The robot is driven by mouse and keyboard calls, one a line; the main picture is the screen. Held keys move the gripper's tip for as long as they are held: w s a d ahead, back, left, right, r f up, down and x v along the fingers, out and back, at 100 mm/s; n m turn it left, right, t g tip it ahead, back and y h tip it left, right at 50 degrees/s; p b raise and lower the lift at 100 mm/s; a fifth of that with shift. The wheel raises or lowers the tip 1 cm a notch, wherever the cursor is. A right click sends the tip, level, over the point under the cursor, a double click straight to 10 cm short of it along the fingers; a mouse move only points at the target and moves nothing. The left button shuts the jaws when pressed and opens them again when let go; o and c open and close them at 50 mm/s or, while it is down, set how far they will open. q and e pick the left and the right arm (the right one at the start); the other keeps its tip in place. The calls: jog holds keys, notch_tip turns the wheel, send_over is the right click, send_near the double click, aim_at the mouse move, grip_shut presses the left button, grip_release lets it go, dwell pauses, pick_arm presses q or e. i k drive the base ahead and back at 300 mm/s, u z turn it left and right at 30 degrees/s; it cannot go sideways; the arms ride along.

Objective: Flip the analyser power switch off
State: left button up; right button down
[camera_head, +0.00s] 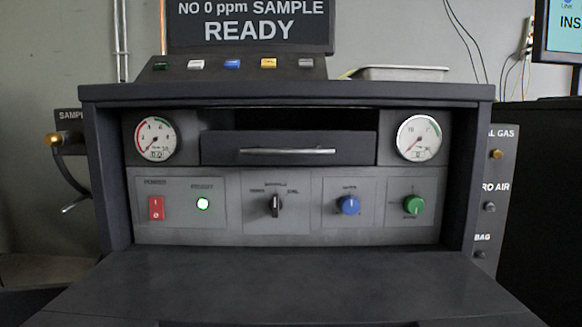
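The analyser (113,190) is a dark cabinet that fills the middle of the head view. Its red power switch (156,208) is a rocker at the left end of the grey lower panel, marked with I and O. I cannot tell for sure which half is pressed in. A round lamp (203,203) to its right glows whitish green. The display (250,25) on top reads "NO 0 ppm SAMPLE READY". Neither of my grippers is in view, and nothing touches the switch.
A black knob (275,205), a blue knob (348,205) and a green knob (413,204) sit right of the lamp. A drawer (289,149) with a metal handle is above, between two gauges. A bare dark shelf (285,285) juts out below the panel.

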aim_at(155, 204)
jog(key=k, duration=0.5)
jog(key=u, duration=2.05)
jog(key=k, duration=1.1)
jog(key=z, duration=1.65)
jog(key=i, duration=0.5)
jog(key=u, duration=0.1)
